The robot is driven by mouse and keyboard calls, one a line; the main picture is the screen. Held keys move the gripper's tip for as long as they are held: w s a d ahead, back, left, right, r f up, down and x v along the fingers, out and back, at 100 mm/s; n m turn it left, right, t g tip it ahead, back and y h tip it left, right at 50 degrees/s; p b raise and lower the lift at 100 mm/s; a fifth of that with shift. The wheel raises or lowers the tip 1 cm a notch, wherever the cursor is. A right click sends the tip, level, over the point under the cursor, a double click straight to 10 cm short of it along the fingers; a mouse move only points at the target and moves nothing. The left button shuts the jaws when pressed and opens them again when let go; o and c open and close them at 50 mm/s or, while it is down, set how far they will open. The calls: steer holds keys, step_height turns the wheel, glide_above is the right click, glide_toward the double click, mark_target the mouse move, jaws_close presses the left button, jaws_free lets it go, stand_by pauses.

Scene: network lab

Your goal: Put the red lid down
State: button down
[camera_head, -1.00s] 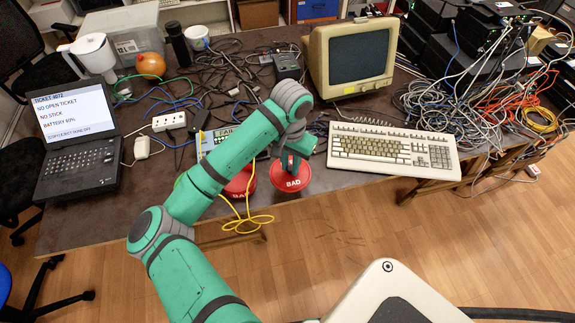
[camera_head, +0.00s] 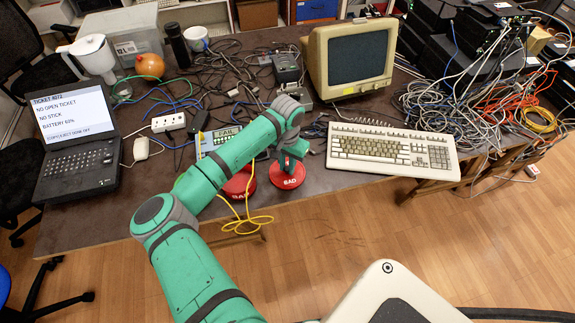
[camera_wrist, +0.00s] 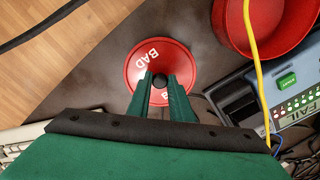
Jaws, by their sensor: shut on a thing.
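The red lid (camera_head: 287,175), round with white "BAD" lettering, is at the table's front, left of the keyboard. It fills the middle of the wrist view (camera_wrist: 150,60). My gripper (camera_head: 288,160) points down and is shut on the lid's dark centre knob; its green fingers (camera_wrist: 160,85) show in the wrist view. The lid looks level, on or just above the table; I cannot tell if it touches. An open red tin (camera_head: 238,183), also marked "BAD", stands just left of it, partly hidden by my arm. It is at the upper right in the wrist view (camera_wrist: 270,48).
A tester marked "FAIL" (camera_wrist: 275,95) lies near the tin, with a yellow cable (camera_head: 247,220) hanging over the table's front edge. The beige keyboard (camera_head: 394,149) is to the right, the black laptop (camera_head: 76,160) far left. Loose cables crowd behind.

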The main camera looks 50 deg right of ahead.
mark_target(287, 169)
steer(key=shift+f, duration=0.15)
steer(key=c, duration=1.6)
jaws_free()
step_height(287, 169, up, 12)
steer(key=shift+r, duration=0.2)
steer(key=shift+s, duration=0.1)
